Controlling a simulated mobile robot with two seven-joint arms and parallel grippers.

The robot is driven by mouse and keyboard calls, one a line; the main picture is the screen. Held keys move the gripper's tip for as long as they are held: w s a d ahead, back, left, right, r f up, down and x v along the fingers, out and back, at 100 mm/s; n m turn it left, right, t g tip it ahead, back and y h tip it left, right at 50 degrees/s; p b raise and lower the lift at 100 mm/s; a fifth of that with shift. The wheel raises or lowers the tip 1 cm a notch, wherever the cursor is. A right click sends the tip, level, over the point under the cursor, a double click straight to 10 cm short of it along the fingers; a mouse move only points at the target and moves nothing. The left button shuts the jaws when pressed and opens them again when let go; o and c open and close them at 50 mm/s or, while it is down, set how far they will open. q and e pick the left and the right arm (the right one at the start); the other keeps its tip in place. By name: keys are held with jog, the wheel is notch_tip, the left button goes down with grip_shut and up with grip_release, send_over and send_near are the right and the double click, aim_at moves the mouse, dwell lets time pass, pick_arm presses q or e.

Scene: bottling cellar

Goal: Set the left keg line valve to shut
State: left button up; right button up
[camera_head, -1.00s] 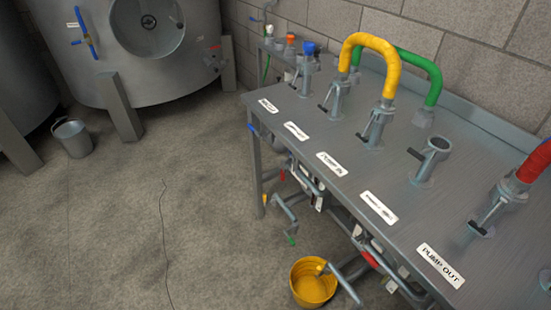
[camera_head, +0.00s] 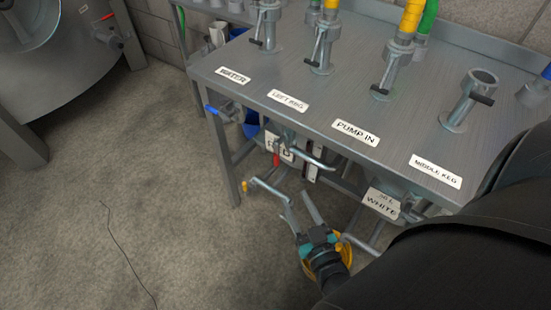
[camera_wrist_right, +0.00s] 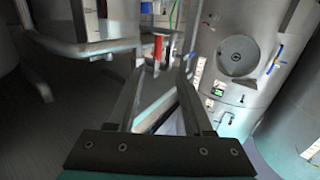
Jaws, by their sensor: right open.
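The LEFT KEG label (camera_head: 288,100) is on the steel table's front edge, with a port and black-handled lever (camera_head: 317,63) behind it. Below hangs a valve with a red handle (camera_head: 277,158), beside a RED sign and roughly under that label. My right gripper (camera_head: 295,200) is open and empty, below and slightly right of the red handle in the head view. In the right wrist view, the red handle (camera_wrist_right: 158,47) hangs upright just beyond the two open fingertips (camera_wrist_right: 162,70), with a gap. The valve body is partly hidden. My left gripper is out of view.
The steel table (camera_head: 250,75) overhangs pipes and a bent drain pipe (camera_head: 268,187) close to the gripper. A blue handle (camera_head: 222,112) is at its left end. The floor to the left is mostly clear.

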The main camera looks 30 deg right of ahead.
aim_at(277, 158)
jog(key=w+d+b, duration=0.1)
jog(key=w, duration=0.3)
jog(key=w+d+b, duration=0.1)
jog(key=w+b, duration=0.1)
jog(key=w, duration=0.2)
jog(key=w+d+b, duration=0.1)
jog(key=w, duration=0.4)
jog(key=shift+w+r, duration=0.1)
jog(key=shift+r, duration=0.15)
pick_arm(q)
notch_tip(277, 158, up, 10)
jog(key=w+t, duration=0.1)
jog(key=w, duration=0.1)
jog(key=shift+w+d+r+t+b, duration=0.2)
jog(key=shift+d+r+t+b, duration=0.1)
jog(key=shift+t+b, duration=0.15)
pick_arm(e)
jog(key=shift+w+d, duration=0.15)
jog(key=shift+w, duration=0.65)
jog(key=shift+r, duration=0.1)
grip_shut()
